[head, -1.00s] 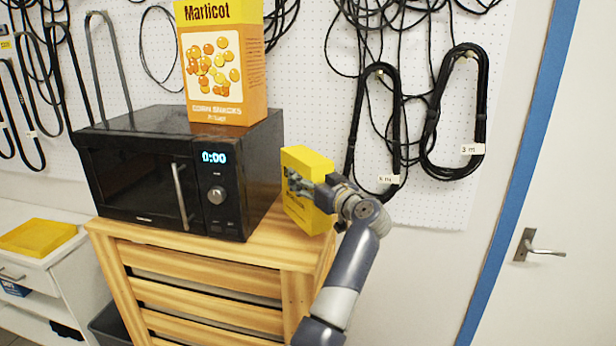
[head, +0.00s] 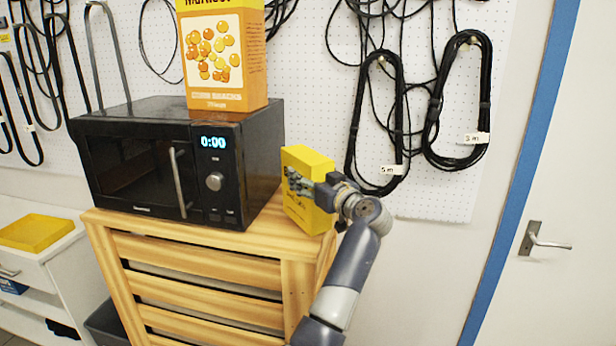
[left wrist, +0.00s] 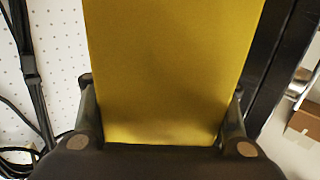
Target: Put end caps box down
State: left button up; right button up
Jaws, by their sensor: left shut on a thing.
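The yellow box (head: 309,164), which I take to be the end caps box, is upright at the right end of the wooden cabinet top (head: 262,236), beside the microwave. My left gripper (head: 303,187) is shut on it from the right side. In the left wrist view the yellow box (left wrist: 170,70) fills the space between the two fingers of the left gripper (left wrist: 165,120). The box's lower edge looks at or very near the cabinet top; I cannot tell for sure whether it touches. My right gripper is in neither view.
A black microwave (head: 140,170) takes up most of the cabinet top, with a snack carton (head: 222,60) standing on it. Cables (head: 375,120) hang on the pegboard behind. A yellow tray (head: 36,232) lies on the white unit at left. A door (head: 560,190) is at right.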

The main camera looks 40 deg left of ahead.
pick_arm(q)
jog(key=shift+f, duration=0.5)
jog(key=o, duration=1.6)
jog(key=shift+f, duration=0.1)
jog(key=v, duration=1.2)
